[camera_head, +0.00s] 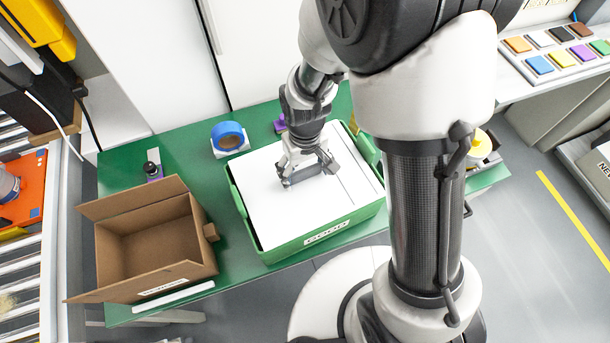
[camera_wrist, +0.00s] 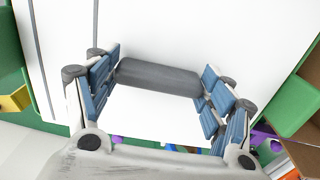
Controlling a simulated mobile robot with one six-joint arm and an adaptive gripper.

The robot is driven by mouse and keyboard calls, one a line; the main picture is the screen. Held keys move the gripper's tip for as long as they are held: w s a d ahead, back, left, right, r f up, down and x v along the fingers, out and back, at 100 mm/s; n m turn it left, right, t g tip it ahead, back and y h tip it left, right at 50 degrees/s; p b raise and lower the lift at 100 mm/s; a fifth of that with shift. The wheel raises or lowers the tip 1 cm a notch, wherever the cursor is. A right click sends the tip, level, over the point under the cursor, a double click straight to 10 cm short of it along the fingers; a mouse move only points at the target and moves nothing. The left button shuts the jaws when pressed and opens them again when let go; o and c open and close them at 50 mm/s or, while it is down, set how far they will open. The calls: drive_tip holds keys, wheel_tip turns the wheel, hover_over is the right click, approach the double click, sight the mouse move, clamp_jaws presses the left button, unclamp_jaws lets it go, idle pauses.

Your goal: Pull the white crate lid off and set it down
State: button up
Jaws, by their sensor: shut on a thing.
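The white crate lid (camera_head: 275,215) covers the green crate (camera_head: 288,252) on the green table, and its surface also fills much of the wrist view (camera_wrist: 210,30). A dark line runs along the lid's right part. A grey bar handle (camera_wrist: 160,77) stands on the lid. My gripper (camera_head: 307,174) is over the middle of the lid. In the wrist view its blue-padded fingers (camera_wrist: 160,88) are shut on the two ends of the handle. The lid looks level with the crate rim; I cannot tell whether there is a gap beneath it. The crate's inside is hidden.
An open, empty-looking cardboard box (camera_head: 154,250) stands left of the crate. A blue tape roll (camera_head: 228,135) and a small black-and-purple item (camera_head: 153,167) are behind. Bare green table (camera_head: 190,165) shows between them. A yellow-topped item (camera_head: 480,144) is at right.

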sight(305, 170)
drive_tip(key=shift+r, duration=0.15)
drive_tip(key=shift+r+p, duration=3.6)
drive_tip(key=shift+r, duration=0.8)
drive_tip(key=shift+f, duration=0.1)
